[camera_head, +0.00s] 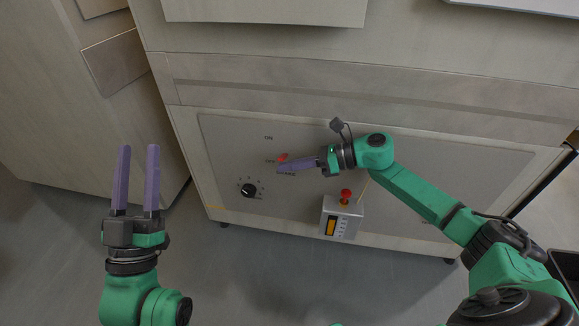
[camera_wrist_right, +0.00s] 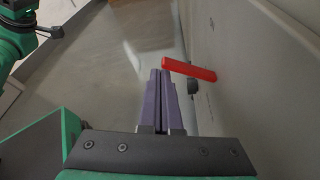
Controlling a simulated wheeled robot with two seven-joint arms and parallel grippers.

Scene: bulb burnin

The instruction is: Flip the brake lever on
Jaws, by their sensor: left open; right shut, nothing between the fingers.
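The red brake lever (camera_head: 283,157) sticks out from the grey panel on the cabinet front, near the printed OFF and BRAKE labels, with ON printed above. In the right wrist view the lever (camera_wrist_right: 190,69) is a red bar reaching out from the panel, just ahead of and beside the fingertips. My right gripper (camera_head: 281,168) is shut and empty, its purple fingertips close to the lever, just below it in the head view; I cannot tell whether they touch. It also shows in the right wrist view (camera_wrist_right: 160,78). My left gripper (camera_head: 138,150) is open and empty, away from the panel.
A black knob (camera_head: 248,190) with a printed dial sits low on the panel (camera_head: 225,135). A grey box with a red button (camera_head: 345,195) and a yellow strip is below my right forearm.

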